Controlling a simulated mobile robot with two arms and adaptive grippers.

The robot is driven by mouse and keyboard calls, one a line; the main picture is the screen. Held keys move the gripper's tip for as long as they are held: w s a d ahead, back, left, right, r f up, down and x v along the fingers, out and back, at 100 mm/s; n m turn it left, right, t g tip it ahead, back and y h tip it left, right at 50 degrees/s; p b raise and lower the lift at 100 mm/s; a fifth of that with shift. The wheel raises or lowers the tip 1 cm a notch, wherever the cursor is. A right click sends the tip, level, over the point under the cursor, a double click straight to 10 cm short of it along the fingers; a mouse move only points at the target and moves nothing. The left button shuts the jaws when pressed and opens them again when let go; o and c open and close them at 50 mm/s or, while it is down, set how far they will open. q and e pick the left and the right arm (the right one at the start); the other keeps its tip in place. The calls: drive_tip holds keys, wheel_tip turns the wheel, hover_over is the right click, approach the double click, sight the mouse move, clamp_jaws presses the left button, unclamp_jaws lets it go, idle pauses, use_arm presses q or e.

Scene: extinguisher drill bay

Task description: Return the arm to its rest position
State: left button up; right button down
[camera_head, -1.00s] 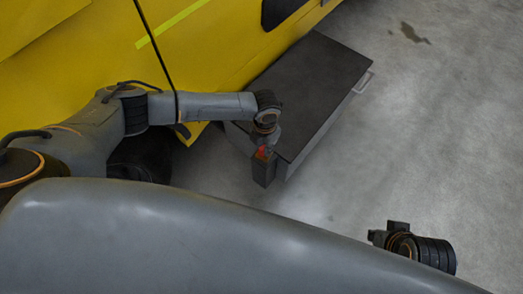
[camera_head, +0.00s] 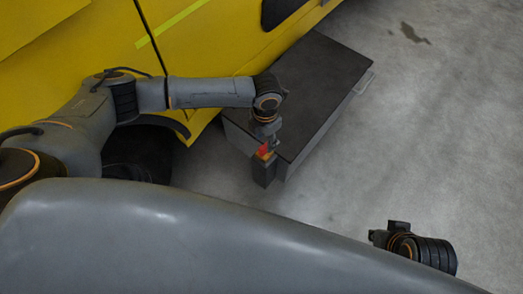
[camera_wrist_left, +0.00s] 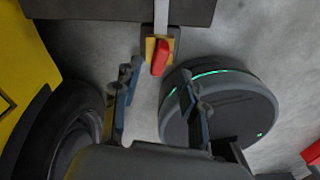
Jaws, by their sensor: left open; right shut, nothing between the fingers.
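My left arm reaches in from the left in the head view. Its gripper (camera_head: 267,132) points down close above a red lever (camera_head: 264,151) on a small dark post at the near side of the dark box. In the left wrist view the left gripper (camera_wrist_left: 160,80) has its fingers spread wide with nothing between them. The red lever (camera_wrist_left: 160,57), on a yellow plate, shows beyond the fingertips, apart from them. My right wrist and gripper (camera_head: 388,238) are at the lower right of the head view, away from other things; its fingers are mostly hidden.
A yellow vehicle (camera_head: 215,45) stands along the upper left, with a dark wheel (camera_wrist_left: 84,135) near the left gripper. The flat dark box (camera_head: 315,80) juts out beside it, with a handle (camera_head: 365,82) on its right. Concrete floor (camera_head: 430,130) is clear on the right.

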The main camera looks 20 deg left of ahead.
use_arm(q)
wheel_tip(320, 180, up, 7)
drive_tip(key=shift+f, duration=0.2)
